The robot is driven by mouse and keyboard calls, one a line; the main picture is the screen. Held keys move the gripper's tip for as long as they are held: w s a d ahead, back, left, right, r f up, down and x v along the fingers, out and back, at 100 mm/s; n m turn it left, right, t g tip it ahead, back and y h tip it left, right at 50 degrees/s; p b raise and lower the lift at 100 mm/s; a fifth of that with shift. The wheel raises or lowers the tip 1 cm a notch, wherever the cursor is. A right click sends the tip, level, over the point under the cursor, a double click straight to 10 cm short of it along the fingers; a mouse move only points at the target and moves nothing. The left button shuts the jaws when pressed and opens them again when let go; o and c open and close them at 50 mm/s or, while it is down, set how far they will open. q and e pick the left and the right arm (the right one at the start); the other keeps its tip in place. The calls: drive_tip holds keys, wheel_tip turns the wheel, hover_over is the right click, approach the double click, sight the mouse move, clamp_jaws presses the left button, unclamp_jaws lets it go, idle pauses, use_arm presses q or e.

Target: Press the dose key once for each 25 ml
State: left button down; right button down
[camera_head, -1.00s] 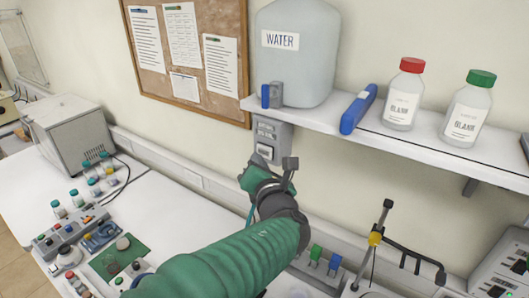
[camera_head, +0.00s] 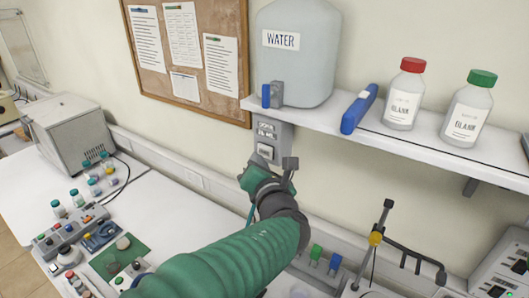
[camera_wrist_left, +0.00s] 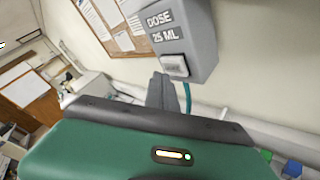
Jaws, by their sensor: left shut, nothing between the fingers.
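The grey dose unit (camera_head: 268,138) hangs under the shelf below the water tank (camera_head: 295,60). In the left wrist view its label plates read DOSE and 25 ML (camera_wrist_left: 167,35). The light dose key (camera_wrist_left: 175,65) sits low on its face. My left gripper (camera_head: 256,172) is shut and empty, just below the dose unit in the head view. In the left wrist view its shut fingertips (camera_wrist_left: 161,80) are close to the key's lower left; I cannot tell whether they touch it. My right gripper is not in view.
The shelf (camera_head: 430,147) holds a blue object (camera_head: 359,109), a red-capped bottle (camera_head: 404,95) and a green-capped bottle (camera_head: 467,110). A grey box (camera_head: 72,135), small vials and a control panel (camera_head: 68,235) occupy the bench at left. A black-armed stand (camera_head: 380,232) stands at right.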

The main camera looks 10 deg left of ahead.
use_arm(q)
drive_tip(key=shift+w, duration=0.1)
idle(0.7)
drive_tip(key=shift+w+d, duration=0.15)
drive_tip(key=shift+w, duration=0.1)
drive_tip(key=shift+w+d+r+p, duration=0.1)
drive_tip(key=shift+w+d+p, duration=0.05)
drive_tip(key=shift+w+p, duration=0.3)
idle(0.7)
idle(0.4)
drive_tip(key=shift+s+a, duration=0.35)
drive_tip(key=shift+s, duration=0.5)
drive_tip(key=shift+s, duration=0.1)
